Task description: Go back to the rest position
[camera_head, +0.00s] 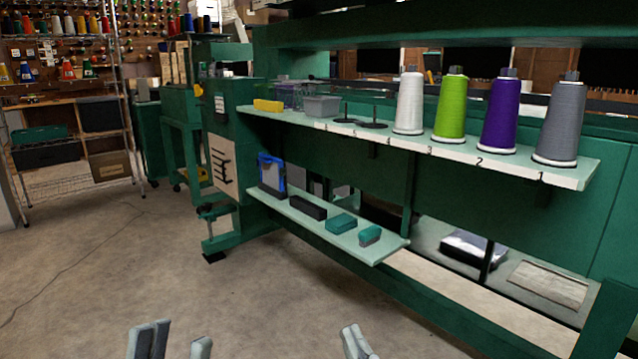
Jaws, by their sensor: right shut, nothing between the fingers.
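My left gripper (174,346) shows at the bottom edge, left of the middle. Its two fingers stand apart with bare floor between them, so it is open and empty. My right gripper (356,343) shows at the bottom edge, right of the middle. Its fingers are together with nothing between them. Only the tips of both grippers are in view, and the rest of them is cut off by the frame. Both are in front of the green machine, over the concrete floor (150,270), and appear apart from the shelves.
An upper shelf (590,172) holds grey, purple (498,112), green and white thread cones, plus small bins. A lower shelf (385,250) holds a blue-framed item (271,172) and several small boxes. A wire rack (110,100) stands at the left. The floor in front is clear.

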